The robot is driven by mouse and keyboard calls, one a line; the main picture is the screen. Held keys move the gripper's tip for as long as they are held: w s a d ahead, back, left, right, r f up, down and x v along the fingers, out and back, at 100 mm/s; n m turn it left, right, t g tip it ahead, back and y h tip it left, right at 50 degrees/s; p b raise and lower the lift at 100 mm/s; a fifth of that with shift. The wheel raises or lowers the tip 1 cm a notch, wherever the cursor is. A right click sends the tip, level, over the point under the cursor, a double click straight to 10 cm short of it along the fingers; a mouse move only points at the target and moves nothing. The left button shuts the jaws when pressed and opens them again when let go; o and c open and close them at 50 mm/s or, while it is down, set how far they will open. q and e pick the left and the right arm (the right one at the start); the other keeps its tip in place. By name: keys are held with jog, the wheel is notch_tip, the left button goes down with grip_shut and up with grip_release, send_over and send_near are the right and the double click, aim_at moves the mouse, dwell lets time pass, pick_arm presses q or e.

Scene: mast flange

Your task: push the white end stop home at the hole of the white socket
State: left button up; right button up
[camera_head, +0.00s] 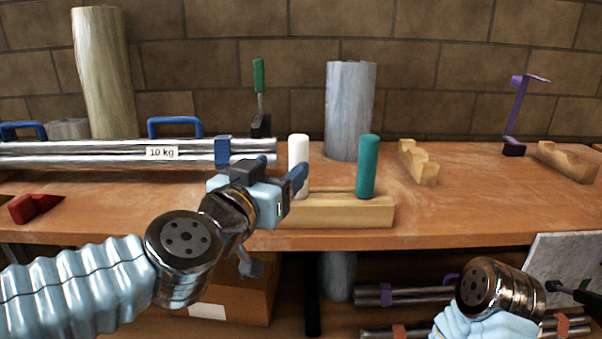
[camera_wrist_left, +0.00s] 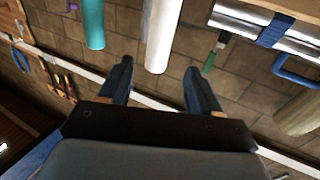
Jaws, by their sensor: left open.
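A white cylinder (camera_head: 298,158) stands upright at the left part of a wooden block (camera_head: 340,211) on the bench. It also shows in the left wrist view (camera_wrist_left: 161,35). It looks like the white piece of the task, but I cannot tell whether it is the end stop or the socket. No hole shows. My left gripper (camera_head: 296,180) is in front of it, hiding its lower part and the block's left end. In the left wrist view the left gripper (camera_wrist_left: 157,82) is open, with nothing between its fingers; the white cylinder is beyond the fingertips.
A teal cylinder (camera_head: 368,166) stands on the same block, right of the white one. Metal bars labelled 10 kg (camera_head: 100,153) lie at the left. A grey column (camera_head: 349,110) stands behind. Notched wooden pieces (camera_head: 418,162) lie at the right. The bench front (camera_head: 480,210) is clear.

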aim_at(295, 161)
pick_arm(q)
jog(key=x, duration=0.2)
jog(key=shift+w+d, duration=0.1)
jog(key=shift+w, duration=0.15)
jog(key=shift+f+b+x, duration=0.2)
jog(key=shift+b+x, duration=0.1)
jog(key=shift+x, duration=1.1)
jog(key=shift+f+b+x, duration=0.25)
jog(key=shift+b+x, duration=0.05)
jog(key=shift+x, duration=1.1)
jog(key=shift+s+d, duration=0.1)
jog(key=c, duration=1.1)
